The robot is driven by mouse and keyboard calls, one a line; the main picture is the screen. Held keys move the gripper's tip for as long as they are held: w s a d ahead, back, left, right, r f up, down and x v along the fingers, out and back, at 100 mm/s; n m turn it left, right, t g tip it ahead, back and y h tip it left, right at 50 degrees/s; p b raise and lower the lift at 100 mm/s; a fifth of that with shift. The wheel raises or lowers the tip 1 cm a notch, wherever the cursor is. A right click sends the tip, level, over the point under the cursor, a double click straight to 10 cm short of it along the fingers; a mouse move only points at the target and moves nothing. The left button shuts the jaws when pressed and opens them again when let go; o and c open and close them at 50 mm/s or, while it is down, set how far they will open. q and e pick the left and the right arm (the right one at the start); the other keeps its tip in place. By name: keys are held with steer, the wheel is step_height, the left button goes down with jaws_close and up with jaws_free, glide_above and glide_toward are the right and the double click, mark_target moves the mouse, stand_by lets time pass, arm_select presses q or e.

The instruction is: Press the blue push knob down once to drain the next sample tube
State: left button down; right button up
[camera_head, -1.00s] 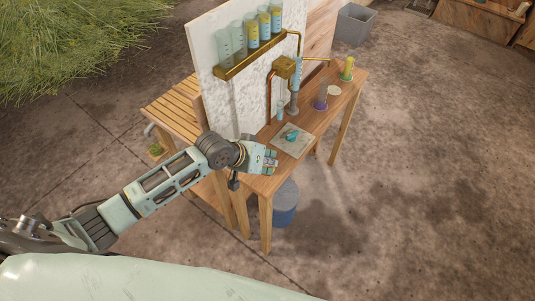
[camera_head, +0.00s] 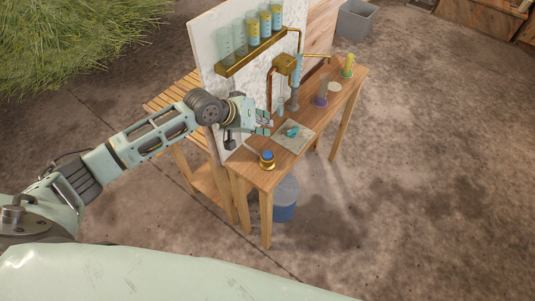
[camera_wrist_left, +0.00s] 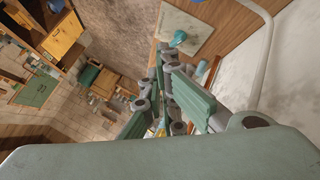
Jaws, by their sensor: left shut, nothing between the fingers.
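The blue push knob (camera_head: 267,155) sits in a brass-coloured base at the near end of the wooden table. My left gripper (camera_head: 268,124) is shut and empty, above the table and beyond the knob, close to the white board. In the left wrist view its fingers (camera_wrist_left: 163,100) are together, and I cannot make out the knob there. The sample tubes (camera_head: 252,28) stand in a row in a brass rack on the white board. Several hold yellow and blue liquid, and the two at the left look pale. My right gripper is not in view.
A pale tile (camera_head: 294,136) with a small teal item lies on the table (camera_head: 330,110); the tile also shows in the left wrist view (camera_wrist_left: 184,30). Cylinders stand farther back. A blue-grey bucket (camera_head: 285,200) is under the table.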

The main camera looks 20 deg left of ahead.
arm_select(q)
steer(key=b, duration=0.7)
glide_above(267, 154)
steer(key=w+a, duration=0.1)
steer(key=w, duration=0.1)
step_height(267, 154, down, 8)
steer(key=shift+s+r, duration=0.15)
steer(key=shift+r, duration=0.1)
steer(key=shift+f, duration=0.4)
steer(key=shift+f, duration=0.45)
